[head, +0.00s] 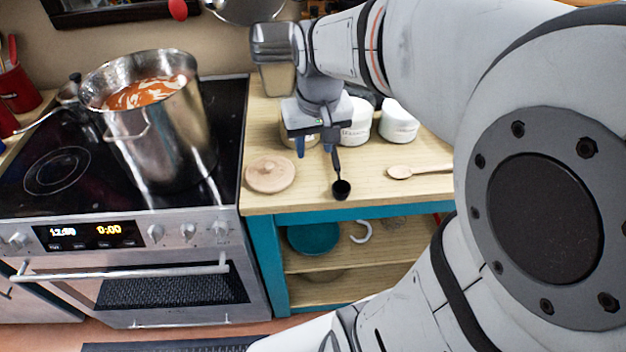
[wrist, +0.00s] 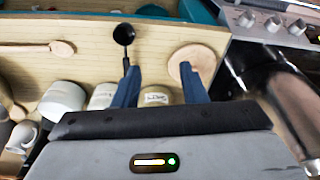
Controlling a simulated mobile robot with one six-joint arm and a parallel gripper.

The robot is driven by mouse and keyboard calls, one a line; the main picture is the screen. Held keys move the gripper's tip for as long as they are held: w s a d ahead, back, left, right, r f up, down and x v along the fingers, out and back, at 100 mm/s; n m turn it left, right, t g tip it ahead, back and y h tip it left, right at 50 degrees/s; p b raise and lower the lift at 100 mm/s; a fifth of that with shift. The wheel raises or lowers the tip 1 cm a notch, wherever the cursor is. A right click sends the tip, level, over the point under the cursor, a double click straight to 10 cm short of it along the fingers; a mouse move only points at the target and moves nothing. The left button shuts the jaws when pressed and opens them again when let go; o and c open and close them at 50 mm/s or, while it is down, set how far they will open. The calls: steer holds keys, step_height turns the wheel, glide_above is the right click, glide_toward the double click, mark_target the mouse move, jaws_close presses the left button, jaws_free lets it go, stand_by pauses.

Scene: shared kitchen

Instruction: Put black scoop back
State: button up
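The black scoop (head: 341,189) is near the front edge of the wooden counter, its handle running back toward my gripper. In the wrist view the scoop (wrist: 124,35) has its cup toward the top and its handle end beside the left finger. My gripper (head: 316,147) is over the counter, pointing down. In the wrist view my gripper (wrist: 160,82) has its two blue fingers wide apart with nothing clamped between them. The scoop handle lies by one finger, not between both; whether it touches that finger I cannot tell.
A round wooden lid (head: 270,174) lies left of the scoop, and a wooden spoon (head: 418,171) lies right. White canisters (head: 398,122) and a labelled jar (wrist: 156,96) stand behind. A large steel pot (head: 165,140) of orange soup stands on the stove at left.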

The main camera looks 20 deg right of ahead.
steer(key=s+a+f+n+t, duration=0.1)
steer(key=s+a, duration=0.2)
steer(key=s, duration=0.6)
steer(key=shift+s+a+f, duration=0.2)
steer(key=shift+s+a, duration=0.05)
steer(key=shift+a, duration=0.1)
